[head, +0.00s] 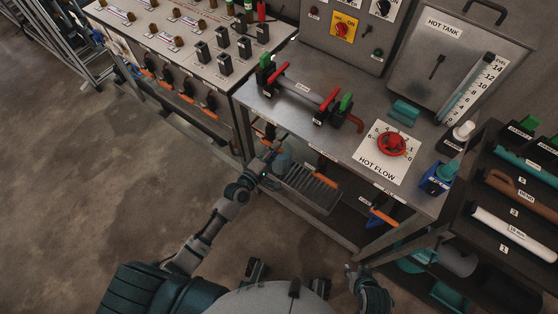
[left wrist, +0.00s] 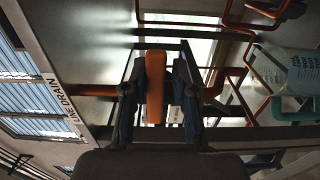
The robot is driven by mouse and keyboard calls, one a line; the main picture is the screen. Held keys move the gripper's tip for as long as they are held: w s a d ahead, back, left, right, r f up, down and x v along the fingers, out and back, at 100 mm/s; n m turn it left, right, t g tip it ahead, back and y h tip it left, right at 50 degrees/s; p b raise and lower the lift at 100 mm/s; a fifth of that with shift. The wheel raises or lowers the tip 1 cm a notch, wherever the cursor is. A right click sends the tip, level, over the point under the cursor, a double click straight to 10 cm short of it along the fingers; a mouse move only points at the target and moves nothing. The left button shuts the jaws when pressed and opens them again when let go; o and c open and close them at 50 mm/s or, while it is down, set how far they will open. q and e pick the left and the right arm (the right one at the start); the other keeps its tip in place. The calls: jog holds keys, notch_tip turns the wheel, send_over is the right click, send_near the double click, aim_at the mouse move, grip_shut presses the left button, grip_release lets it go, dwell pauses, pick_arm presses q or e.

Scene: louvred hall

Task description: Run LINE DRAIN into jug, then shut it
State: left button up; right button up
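The LINE DRAIN label (left wrist: 62,100) is on the bench edge in the left wrist view. An orange lever handle (left wrist: 155,88) stands between the fingers of my left gripper (left wrist: 158,95), which look closed onto its sides. In the head view my left gripper (head: 270,155) is at the front edge of the bench, low down. A translucent jug (left wrist: 288,70) with printed marks and a green handle is right of the gripper in the left wrist view. I cannot see any liquid running. My right gripper (head: 351,271) is low, apart from the bench; its fingers are too small to read.
A slatted grate (head: 312,187) lies under the bench, right of my left gripper. The bench top (head: 275,105) carries red and green valves and a red HOT FLOW knob (head: 391,144). A rack (head: 510,215) stands at the right. The floor (head: 80,180) at left is clear.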

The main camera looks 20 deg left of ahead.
pick_arm(q)
jog(key=shift+o, duration=1.3)
jog(key=shift+a+f, duration=0.15)
jog(key=shift+a, duration=0.2)
jog(key=v, duration=0.7)
jog(key=shift+r+p, duration=0.35)
jog(key=shift+p, duration=0.1)
jog(key=v, duration=1.2)
